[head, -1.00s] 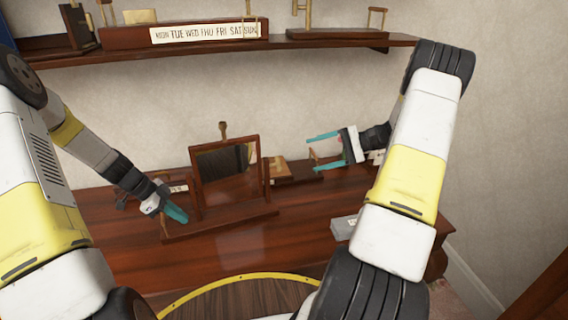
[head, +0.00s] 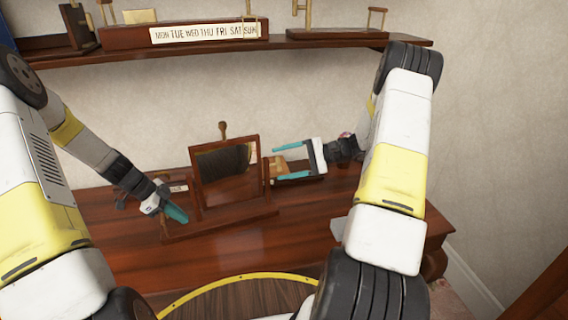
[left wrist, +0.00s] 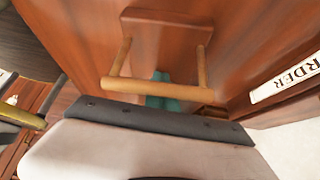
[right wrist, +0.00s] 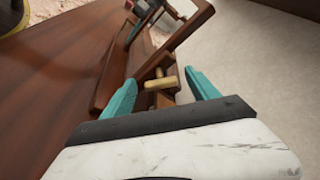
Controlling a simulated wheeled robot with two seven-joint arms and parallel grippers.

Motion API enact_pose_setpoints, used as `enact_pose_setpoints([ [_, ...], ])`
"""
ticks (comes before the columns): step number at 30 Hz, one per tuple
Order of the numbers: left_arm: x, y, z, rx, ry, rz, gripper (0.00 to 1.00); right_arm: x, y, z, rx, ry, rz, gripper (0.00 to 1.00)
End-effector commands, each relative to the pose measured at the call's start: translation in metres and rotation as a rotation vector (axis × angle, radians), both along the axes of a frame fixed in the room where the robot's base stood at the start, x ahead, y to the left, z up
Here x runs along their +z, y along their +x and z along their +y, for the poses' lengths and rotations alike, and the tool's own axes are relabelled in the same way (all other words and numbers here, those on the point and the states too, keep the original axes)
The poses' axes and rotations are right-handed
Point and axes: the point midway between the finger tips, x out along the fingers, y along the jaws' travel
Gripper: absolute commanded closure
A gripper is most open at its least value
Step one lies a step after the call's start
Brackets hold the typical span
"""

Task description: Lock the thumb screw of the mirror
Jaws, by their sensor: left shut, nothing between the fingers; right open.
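The mirror (head: 226,172) stands in a dark wooden frame on the desk, tilted. In the right wrist view a brass T-shaped thumb screw (right wrist: 161,82) sits at the side of the mirror's stand, between the fingertips of my right gripper (right wrist: 160,88). That gripper (head: 284,163) is open at the right of the mirror; I cannot tell whether it touches the screw. My left gripper (head: 178,213) is shut and empty, low beside the left end of the mirror's base (head: 222,226). Its teal fingers show partly behind a wooden handle in the left wrist view (left wrist: 176,103).
The desk (head: 290,228) is clear in front of the mirror. A wooden handle (left wrist: 155,88) lies close before the left wrist camera, near an "ORDER" label (left wrist: 288,76). A wall shelf (head: 340,40) with a weekday box (head: 130,36) hangs above.

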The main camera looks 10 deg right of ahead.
Motion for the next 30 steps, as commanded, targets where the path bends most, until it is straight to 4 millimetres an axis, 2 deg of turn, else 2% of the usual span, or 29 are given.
enact_pose_setpoints([
  [8,-0.0041,-0.0028,0.0015,0.000,0.003,0.006,1.00,-0.0003,0.0001,0.0010,0.000,0.000,0.000,0.33],
  [17,-0.0041,-0.0028,0.0015,0.001,0.003,0.006,1.00,-0.0003,0.0000,0.0008,0.000,0.000,0.000,0.92],
  [30,-0.0041,-0.0028,0.0016,0.001,0.003,0.006,1.00,0.0007,0.0008,0.0009,0.001,-0.014,0.099,0.93],
])
